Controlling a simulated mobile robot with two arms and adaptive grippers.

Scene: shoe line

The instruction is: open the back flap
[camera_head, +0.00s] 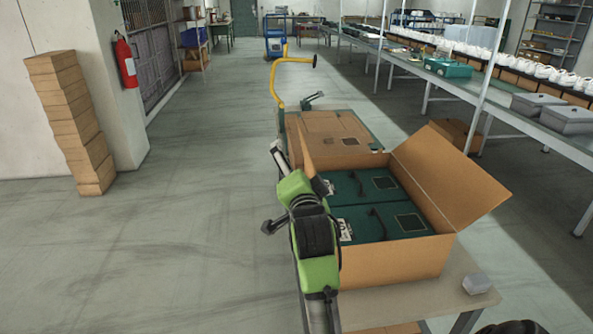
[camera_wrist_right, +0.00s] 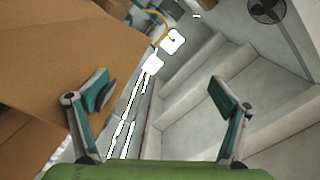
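An open cardboard box (camera_head: 395,262) stands on a table in the head view, with green cases (camera_head: 375,222) inside. A wide flap (camera_head: 450,180) leans outward on its right. A narrow brown flap (camera_head: 304,152) stands at the far left corner, seen nearly edge-on and partly hidden by my arm. My right gripper (camera_head: 272,190) is at the box's left side, fingers spread and empty. In the right wrist view my right gripper (camera_wrist_right: 160,88) is open; its left finger overlaps a large cardboard panel (camera_wrist_right: 50,60), contact unclear. My left gripper is not seen.
A small grey block (camera_head: 477,284) sits on the table (camera_head: 430,302) at the front right. The floor to the left is clear up to stacked cartons (camera_head: 75,120).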

